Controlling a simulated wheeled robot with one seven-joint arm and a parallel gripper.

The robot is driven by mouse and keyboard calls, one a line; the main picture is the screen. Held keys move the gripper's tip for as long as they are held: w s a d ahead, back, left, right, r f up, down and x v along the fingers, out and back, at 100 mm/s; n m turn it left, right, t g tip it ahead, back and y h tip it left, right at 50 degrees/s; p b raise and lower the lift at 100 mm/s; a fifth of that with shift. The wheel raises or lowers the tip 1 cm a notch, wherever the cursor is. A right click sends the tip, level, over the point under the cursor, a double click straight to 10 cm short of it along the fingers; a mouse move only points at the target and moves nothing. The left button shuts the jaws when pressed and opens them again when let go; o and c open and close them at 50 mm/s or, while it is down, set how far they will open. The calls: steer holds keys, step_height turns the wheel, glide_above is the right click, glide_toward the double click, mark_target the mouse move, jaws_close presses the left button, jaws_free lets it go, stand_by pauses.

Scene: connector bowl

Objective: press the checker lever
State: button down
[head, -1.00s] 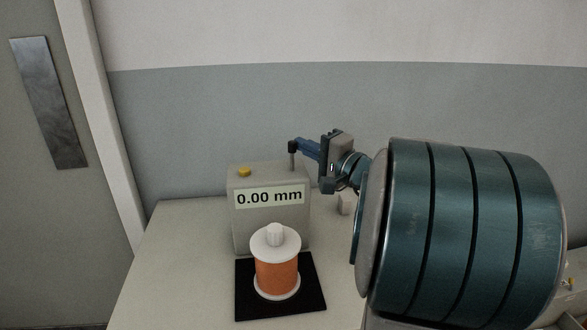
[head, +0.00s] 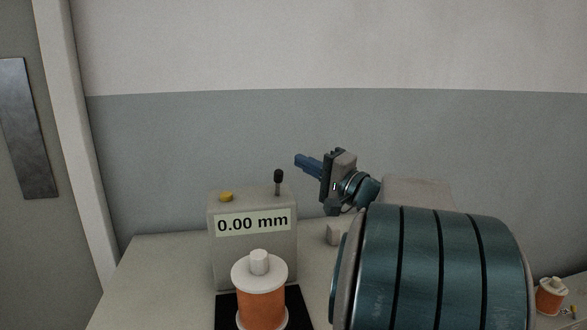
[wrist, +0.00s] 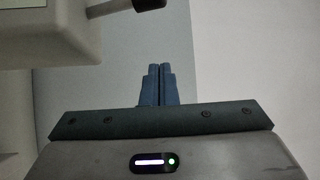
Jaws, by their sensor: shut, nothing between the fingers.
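The checker (head: 252,258) is a grey box on the table, its display reading 0.00 mm. Its lever (head: 278,182) is a short dark stick with a black knob, standing upright on the top right. My gripper (head: 297,160) is shut and empty, to the right of the lever and slightly above its knob, with a small gap between them in the head view. In the wrist view the blue fingertips (wrist: 160,68) are together, and part of the grey checker (wrist: 45,35) shows at upper left. A dark rounded piece, apparently the lever knob (wrist: 148,4), shows at the top edge.
An orange spool (head: 261,300) with white flanges stands on a black mat (head: 300,312) before the checker. A yellow button (head: 226,197) is on the checker's top left. Another orange spool (head: 551,297) is at far right. A wall is behind.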

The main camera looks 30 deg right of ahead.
steer(key=f+v, duration=0.1)
steer(key=v, duration=0.7)
steer(key=shift+s, duration=0.1)
steer(key=a+f+n+g+y+p, duration=0.1)
steer(key=a+g+p, duration=0.2)
steer(key=a, duration=0.3)
steer(key=s+a+f+n+g+p, duration=0.1)
steer(key=a+n+g+p, duration=0.1)
steer(key=a, duration=0.5)
steer(key=s+a+f+n+g+y+p, duration=0.1)
steer(key=a+g+p, duration=0.4)
steer(key=a+g, duration=0.1)
steer(key=shift+s+a+n+y, duration=0.2)
steer(key=shift+a+n+y, duration=0.1)
steer(key=shift+a, duration=0.05)
steer(key=s+a+r+n+g+h+p, duration=0.1)
steer(key=s+a+n+g+h+p, duration=0.2)
steer(key=p, duration=0.9)
steer(key=s+n+g+h, duration=0.2)
steer(key=s+n+h, duration=0.2)
steer(key=s+h, duration=0.2)
steer(key=shift+s+a+n, duration=0.2)
steer(key=shift+s+n, duration=0.1)
steer(key=shift+s, duration=0.4)
